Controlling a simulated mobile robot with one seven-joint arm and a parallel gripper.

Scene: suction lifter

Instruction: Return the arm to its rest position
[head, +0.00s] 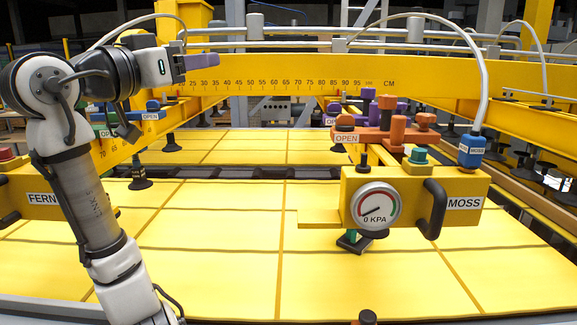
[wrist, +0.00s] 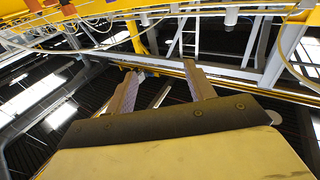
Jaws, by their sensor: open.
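My gripper (head: 205,62) is raised at the upper left of the head view, pointing right, with its purple-grey fingers in front of the yellow ruled beam (head: 300,78). In the wrist view its two fingers (wrist: 160,88) stand apart with nothing between them. My arm comes up from the bottom left and bends at the elbow. No object touches the fingers.
A yellow block labelled MOSS (head: 464,203) with a gauge (head: 376,206) reading 0 KPA and a black handle (head: 432,210) stands at the right. A FERN block (head: 42,198) is at the left, behind my arm. Yellow panels (head: 215,260) lie below. Air hoses arch above.

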